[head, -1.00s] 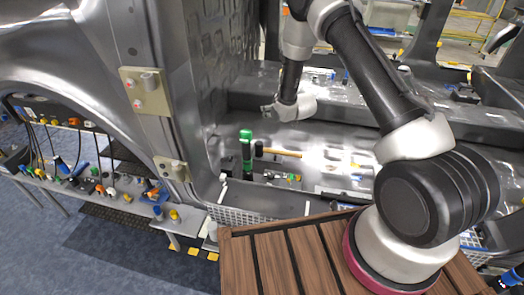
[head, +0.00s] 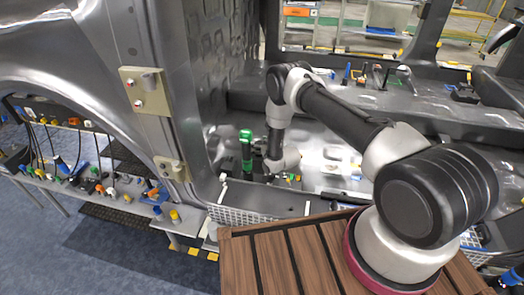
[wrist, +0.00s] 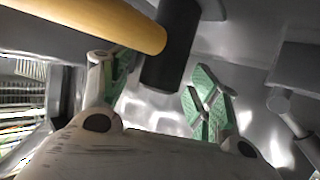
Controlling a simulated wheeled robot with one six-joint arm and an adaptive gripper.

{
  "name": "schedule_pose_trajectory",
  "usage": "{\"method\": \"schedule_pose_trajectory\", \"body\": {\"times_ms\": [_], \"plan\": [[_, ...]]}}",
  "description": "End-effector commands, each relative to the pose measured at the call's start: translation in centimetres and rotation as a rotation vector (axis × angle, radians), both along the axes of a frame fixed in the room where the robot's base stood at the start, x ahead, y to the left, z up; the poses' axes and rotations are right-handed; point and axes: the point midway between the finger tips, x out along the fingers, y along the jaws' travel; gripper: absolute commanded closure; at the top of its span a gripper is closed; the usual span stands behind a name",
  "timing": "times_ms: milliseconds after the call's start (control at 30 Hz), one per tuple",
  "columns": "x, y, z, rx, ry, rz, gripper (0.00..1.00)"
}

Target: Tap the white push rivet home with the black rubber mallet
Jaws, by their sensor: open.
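The black rubber mallet (wrist: 172,48) shows close up in the wrist view, with its wooden handle (wrist: 95,18) running to the upper left. My gripper (wrist: 158,84) is open. Its green-padded fingers stand apart to the left and right of the mallet's head in the picture, and it holds nothing. Whether a finger touches the mallet I cannot tell. In the head view my gripper (head: 269,177) is low over the car floor, and my arm hides most of the mallet. I cannot make out the white push rivet in either view.
A green-topped upright item (head: 246,150) stands just left of my gripper. The car's pillar (head: 160,90) rises at the left and a sill beam (head: 440,110) crosses behind. Small coloured parts (head: 292,178) lie right of my gripper. Floor farther right is clearer.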

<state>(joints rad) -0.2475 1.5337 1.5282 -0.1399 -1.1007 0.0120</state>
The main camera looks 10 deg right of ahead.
Motion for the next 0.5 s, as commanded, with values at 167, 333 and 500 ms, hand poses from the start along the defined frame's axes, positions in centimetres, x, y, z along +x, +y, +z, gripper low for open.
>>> {"method": "schedule_pose_trajectory", "body": {"times_ms": [167,333,500], "plan": [[0.73,0.3,-0.37,0.0,0.001,0.0,0.39],[0.71,0.3,-0.35,-0.001,0.002,0.0,0.42],[0.7,0.29,-0.34,-0.001,0.002,0.0,0.73]]}}
